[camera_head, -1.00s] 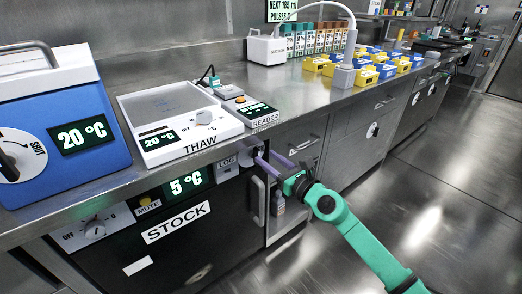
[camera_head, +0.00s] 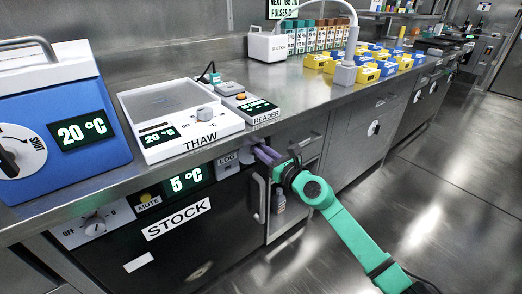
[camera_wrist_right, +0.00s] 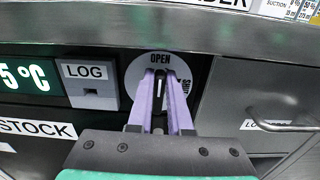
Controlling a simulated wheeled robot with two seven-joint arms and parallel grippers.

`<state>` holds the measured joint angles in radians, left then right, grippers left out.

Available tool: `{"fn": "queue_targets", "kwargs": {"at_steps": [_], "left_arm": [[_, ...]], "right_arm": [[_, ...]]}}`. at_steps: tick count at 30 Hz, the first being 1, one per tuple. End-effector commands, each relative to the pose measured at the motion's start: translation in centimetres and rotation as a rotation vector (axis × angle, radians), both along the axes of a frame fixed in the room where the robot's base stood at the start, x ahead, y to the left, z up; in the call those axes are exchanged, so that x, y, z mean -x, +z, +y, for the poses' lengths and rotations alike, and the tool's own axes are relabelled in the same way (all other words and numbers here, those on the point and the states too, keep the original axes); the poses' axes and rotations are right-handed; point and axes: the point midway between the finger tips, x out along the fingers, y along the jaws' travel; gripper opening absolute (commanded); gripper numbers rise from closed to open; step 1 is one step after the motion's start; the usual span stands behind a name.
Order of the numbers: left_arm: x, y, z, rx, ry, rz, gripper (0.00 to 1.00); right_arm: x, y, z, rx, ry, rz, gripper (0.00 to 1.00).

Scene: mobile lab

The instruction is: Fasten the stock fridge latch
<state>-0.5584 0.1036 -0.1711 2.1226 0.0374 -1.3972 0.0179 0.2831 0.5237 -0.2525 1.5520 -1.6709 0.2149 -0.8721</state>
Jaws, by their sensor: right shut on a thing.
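The stock fridge (camera_head: 165,255) is the dark-fronted unit under the counter at left, with a STOCK label and a 5 °C display. Its latch is a round grey dial (camera_wrist_right: 134,76) at the fridge's upper right, marked OPEN at the top and SHUT at the right. My right gripper (camera_head: 263,152) reaches it from the right; in the wrist view its purple fingers (camera_wrist_right: 160,80) are shut on the latch knob (camera_wrist_right: 160,88). The knob stands upright, pointing towards OPEN. In the head view the gripper mostly hides the dial. My left gripper is out of view.
The counter edge (camera_wrist_right: 120,28) runs just above the latch. A LOG panel (camera_wrist_right: 90,85) is left of the dial, and a cabinet with a bar handle (camera_wrist_right: 275,122) is to the right. The THAW unit (camera_head: 180,130) stands on the counter above. The floor at right is clear.

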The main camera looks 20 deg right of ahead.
Motion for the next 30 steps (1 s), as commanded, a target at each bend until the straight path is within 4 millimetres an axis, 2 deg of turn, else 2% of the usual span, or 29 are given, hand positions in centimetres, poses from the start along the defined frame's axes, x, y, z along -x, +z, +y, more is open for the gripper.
{"fn": "queue_targets", "kwargs": {"at_steps": [11, 30], "left_arm": [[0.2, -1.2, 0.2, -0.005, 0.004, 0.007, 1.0], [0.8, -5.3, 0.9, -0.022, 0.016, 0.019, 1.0]], "right_arm": [[-0.2, -0.1, -0.4, -0.177, 0.001, 0.074, 0.0], [-0.7, -0.8, -1.7, -0.734, -0.002, 0.295, 0.0]]}}
